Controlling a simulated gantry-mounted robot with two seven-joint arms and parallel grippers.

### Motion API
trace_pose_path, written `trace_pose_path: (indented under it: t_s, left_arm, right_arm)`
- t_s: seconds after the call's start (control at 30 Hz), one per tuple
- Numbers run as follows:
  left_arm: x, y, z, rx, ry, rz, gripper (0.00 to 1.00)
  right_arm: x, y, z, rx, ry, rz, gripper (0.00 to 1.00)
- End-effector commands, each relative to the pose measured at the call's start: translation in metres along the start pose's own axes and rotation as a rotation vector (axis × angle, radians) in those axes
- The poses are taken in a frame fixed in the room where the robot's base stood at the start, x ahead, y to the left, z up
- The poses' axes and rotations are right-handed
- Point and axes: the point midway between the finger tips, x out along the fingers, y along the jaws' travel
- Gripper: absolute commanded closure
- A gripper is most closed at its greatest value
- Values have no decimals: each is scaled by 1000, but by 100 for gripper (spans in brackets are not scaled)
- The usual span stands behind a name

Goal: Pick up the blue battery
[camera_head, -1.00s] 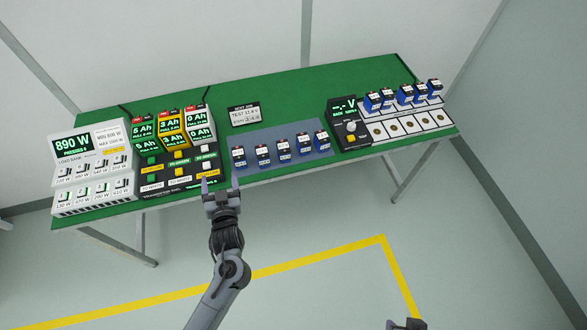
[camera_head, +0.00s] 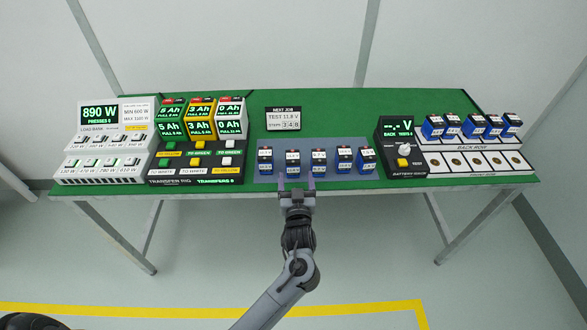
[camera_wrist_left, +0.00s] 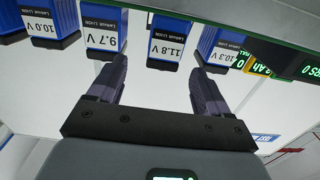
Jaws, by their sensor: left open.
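Several blue batteries with white labels stand in a row on the blue-grey mat (camera_head: 381,173) at the table's front. The second from the left (camera_head: 292,161) stands in front of my left gripper (camera_head: 297,186). In the left wrist view this battery (camera_wrist_left: 170,40) reads 11.8 V and shows beyond and between the two fingertips (camera_wrist_left: 160,68), apart from them. The 9.7 V battery (camera_wrist_left: 101,30) and the 10.3 V battery (camera_wrist_left: 220,48) flank it. My left gripper is open and empty, at the table's front edge. My right gripper is not in view.
The load bank (camera_head: 100,160) and transfer rig (camera_head: 197,160) stand left of the mat. A battery gauge (camera_head: 402,150) and a rack (camera_head: 475,160) with several more blue batteries stand right. A sign (camera_head: 283,118) reads TEST 11.8 V. Green tabletop (camera_head: 335,105) is clear behind.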

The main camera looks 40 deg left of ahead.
Motion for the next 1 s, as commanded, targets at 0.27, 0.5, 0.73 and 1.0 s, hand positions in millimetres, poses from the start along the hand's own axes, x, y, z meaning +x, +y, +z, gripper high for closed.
trace_pose_path:
  t_s: [0.27, 0.5, 0.73, 1.0]
  left_arm:
    - [30, 0, 0, 1, 1, 0, 21]
    - [46, -3, 2, 2, 1, -1, 21]
    - [75, -5, 2, 2, 0, 0, 21]
    - [84, -6, 1, 2, -1, 0, 21]
  right_arm:
    - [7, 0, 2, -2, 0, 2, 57]
    - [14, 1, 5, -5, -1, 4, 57]
    - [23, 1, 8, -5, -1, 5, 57]
    - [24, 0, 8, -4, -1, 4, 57]
